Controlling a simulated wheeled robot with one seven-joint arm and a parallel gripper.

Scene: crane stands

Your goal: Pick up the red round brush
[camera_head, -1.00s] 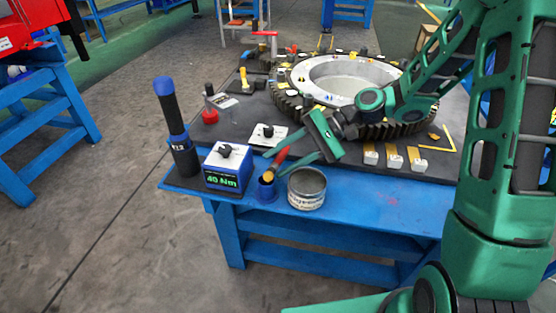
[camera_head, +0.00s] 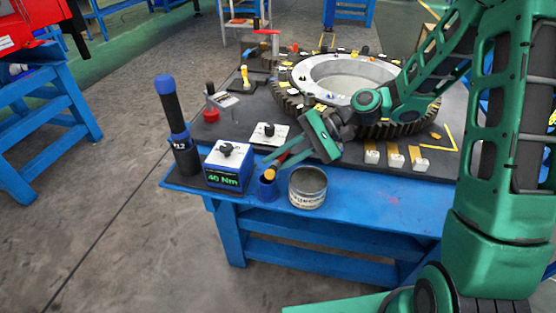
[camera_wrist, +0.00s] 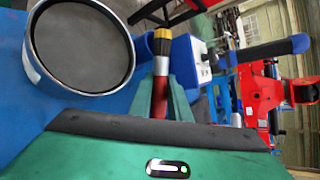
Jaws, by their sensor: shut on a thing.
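The red round brush (camera_wrist: 161,92) has a red handle, a silver collar and a yellow and black end. In the wrist view my gripper (camera_wrist: 163,84) has one green finger on each side of the red handle and is shut on it. In the head view my gripper (camera_head: 274,162) reaches in from the right and hides most of the handle. The brush's yellow end (camera_head: 270,174) shows at the mouth of a small blue cup (camera_head: 266,191) at the front table edge. I cannot tell whether the end is clear of the cup.
An open round tin (camera_head: 307,188) stands just right of the cup. A blue 40 Nm box (camera_head: 226,168) and a tall blue-handled tool (camera_head: 174,115) stand to the left. A large gear ring (camera_head: 352,80) lies behind, with several small labelled blocks (camera_head: 395,156) to the right.

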